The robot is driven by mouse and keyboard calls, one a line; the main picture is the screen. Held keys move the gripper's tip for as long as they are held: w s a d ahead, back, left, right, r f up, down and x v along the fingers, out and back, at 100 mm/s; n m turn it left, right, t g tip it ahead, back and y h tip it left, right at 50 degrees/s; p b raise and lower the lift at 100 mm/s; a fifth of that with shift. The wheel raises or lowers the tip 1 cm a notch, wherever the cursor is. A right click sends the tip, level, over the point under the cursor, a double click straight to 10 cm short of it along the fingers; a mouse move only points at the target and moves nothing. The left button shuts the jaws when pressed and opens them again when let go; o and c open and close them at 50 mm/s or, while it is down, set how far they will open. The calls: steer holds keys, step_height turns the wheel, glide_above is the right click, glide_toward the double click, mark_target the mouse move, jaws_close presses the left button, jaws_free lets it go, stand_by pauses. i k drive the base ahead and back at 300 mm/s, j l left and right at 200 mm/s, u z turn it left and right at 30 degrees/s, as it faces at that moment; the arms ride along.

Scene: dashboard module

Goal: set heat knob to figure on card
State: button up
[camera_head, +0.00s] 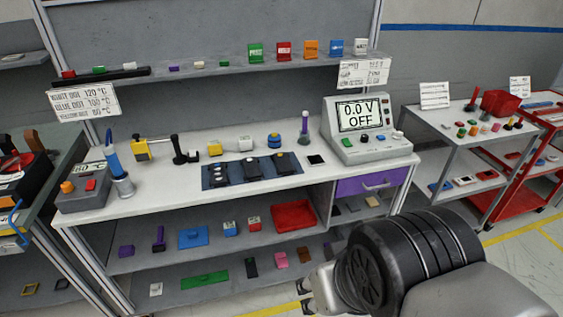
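A grey heat unit (84,191) stands at the left end of the bench, with a small display reading about 80 °C, partly cut by glare or angle. An orange knob (68,187) and a red button (90,185) are on its top. A blue-handled tool (112,150) stands in a holder beside it. My gripper (303,297) is at the lower middle, fingertips apart, empty, far from the knob.
A meter (366,128) reading 0.0 V OFF stands at the bench's right end. A dark blue tray (215,184) with black parts lies mid-bench. Shelves below hold a red tray (296,228) and small parts. Carts (470,135) stand right; the floor before the bench looks clear.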

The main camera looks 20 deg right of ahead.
mark_target(67, 186)
steer(key=u, duration=1.25)
